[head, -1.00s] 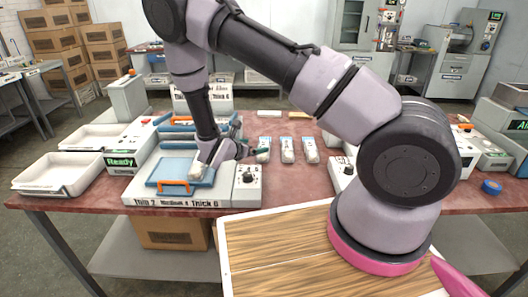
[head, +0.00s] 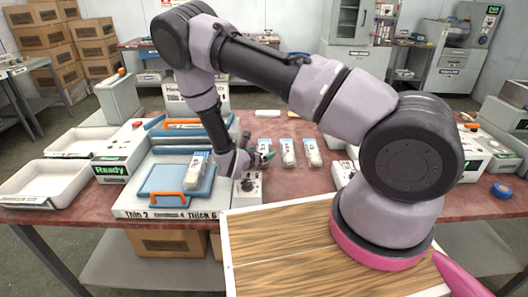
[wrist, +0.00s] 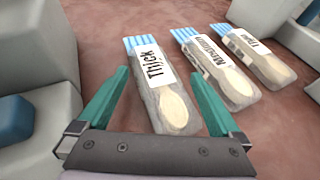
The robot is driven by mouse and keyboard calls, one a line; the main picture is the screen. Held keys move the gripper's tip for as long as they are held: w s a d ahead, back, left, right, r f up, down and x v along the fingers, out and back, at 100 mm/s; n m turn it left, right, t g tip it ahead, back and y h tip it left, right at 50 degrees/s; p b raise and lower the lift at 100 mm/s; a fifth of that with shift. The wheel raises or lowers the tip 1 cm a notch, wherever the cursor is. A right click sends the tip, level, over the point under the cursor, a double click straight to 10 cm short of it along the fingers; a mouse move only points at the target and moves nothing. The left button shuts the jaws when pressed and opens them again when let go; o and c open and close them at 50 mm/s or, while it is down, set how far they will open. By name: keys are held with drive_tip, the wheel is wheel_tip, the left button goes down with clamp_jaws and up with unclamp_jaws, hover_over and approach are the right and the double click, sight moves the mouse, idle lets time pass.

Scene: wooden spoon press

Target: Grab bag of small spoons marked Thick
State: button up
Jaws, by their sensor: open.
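The bag marked Thick (wrist: 160,88) lies flat on the red table in the wrist view, a clear bag with a blue striped top and a pale spoon showing. In the head view it is the leftmost of three bags (head: 267,146), partly hidden by my gripper. My gripper (wrist: 157,74) is open and empty, its teal fingers spread to either side of the Thick bag's lower half. I cannot tell its height above the table. In the head view my gripper (head: 262,157) is just right of the press.
A bag marked Medium (wrist: 218,68) and a third bag (wrist: 260,55) lie close to the right. Another bag (head: 199,172) lies on the press's blue plate (head: 160,181). The control box (head: 248,190) stands close by my gripper.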

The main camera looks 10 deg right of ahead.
drive_tip(key=shift+w+d+f, duration=0.15)
drive_tip(key=shift+w, duration=0.05)
drive_tip(key=c, duration=1.4)
